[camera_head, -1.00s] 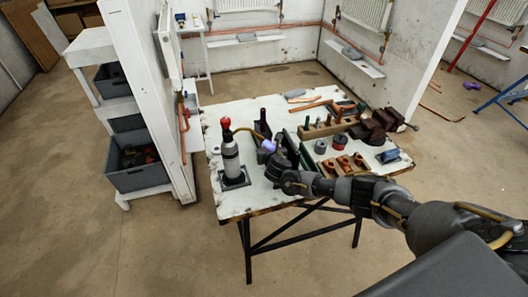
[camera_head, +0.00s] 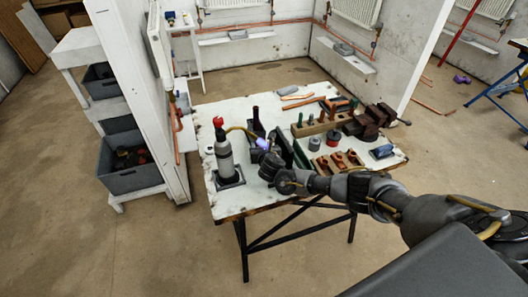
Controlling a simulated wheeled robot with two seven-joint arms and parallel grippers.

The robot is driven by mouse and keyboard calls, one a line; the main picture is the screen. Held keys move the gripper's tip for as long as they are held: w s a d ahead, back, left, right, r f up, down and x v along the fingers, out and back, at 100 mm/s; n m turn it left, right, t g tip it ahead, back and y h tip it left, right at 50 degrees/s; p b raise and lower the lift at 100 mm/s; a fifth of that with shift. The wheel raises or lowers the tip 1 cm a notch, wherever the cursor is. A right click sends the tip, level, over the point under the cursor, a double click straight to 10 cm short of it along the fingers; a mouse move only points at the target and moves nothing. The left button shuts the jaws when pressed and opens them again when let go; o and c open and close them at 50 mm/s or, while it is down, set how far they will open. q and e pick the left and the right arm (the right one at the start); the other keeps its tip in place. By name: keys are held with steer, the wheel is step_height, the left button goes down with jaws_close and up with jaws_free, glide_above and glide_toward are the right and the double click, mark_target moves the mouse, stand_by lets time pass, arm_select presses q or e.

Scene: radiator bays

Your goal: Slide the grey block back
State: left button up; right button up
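Two small grey blocks show in the head view, and I cannot tell which one the task means. One grey block (camera_head: 238,34) lies on the back wall ledge under a radiator. Another grey block (camera_head: 343,48) lies on the right wall ledge. Both are far beyond the table, well away from my arm. My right gripper (camera_head: 268,155) is over the left middle of the table, beside the grey bottle. Its dark fingers blend with dark items behind, so its opening and any hold are unclear. My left gripper is not in view.
A white partition (camera_head: 136,90) stands left. Floor before the table is clear.

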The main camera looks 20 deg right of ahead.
steer(key=v, duration=1)
